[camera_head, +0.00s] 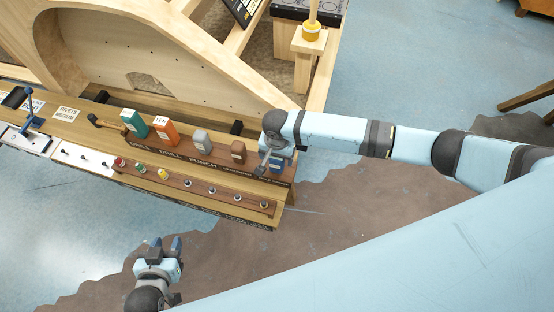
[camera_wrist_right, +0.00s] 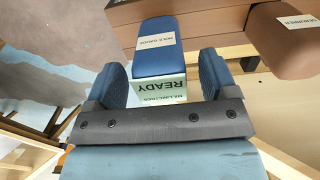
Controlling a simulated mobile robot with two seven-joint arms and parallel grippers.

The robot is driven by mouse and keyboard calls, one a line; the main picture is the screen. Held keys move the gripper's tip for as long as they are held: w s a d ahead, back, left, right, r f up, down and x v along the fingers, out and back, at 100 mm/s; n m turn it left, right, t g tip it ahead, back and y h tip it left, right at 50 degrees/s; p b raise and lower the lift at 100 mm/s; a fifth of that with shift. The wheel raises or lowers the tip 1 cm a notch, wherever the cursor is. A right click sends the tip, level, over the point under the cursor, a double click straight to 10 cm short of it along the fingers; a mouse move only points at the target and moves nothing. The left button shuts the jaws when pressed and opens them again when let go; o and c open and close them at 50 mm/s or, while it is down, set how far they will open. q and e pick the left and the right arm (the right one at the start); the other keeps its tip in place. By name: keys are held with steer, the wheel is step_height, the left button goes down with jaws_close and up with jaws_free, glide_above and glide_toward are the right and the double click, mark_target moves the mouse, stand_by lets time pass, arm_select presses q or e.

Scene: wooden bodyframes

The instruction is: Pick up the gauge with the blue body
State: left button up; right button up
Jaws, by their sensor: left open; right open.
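The gauge with the blue body (camera_wrist_right: 165,45) stands upright at the right end of the wooden bench. In the right wrist view its blue top carries a pale label, and a pale face reading "READY" shows below. My right gripper (camera_wrist_right: 162,70) is open, with one blue-padded finger on each side of the gauge; I cannot tell whether either touches it. In the head view my right gripper (camera_head: 273,158) comes down over the bench end and largely hides the gauge. My left gripper (camera_head: 166,246) is open and empty over the floor in front of the bench.
A brown block (camera_head: 238,152), a grey block (camera_head: 203,141), an orange box (camera_head: 165,132) and a green box (camera_head: 135,123) stand in a row left of the gauge. The brown block (camera_wrist_right: 285,40) is close beside my right gripper. A rail with several knobs (camera_head: 212,190) runs in front.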

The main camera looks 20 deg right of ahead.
steer(key=shift+f, duration=1.2)
steer(key=c, duration=1.2)
steer(key=shift+r, duration=0.1)
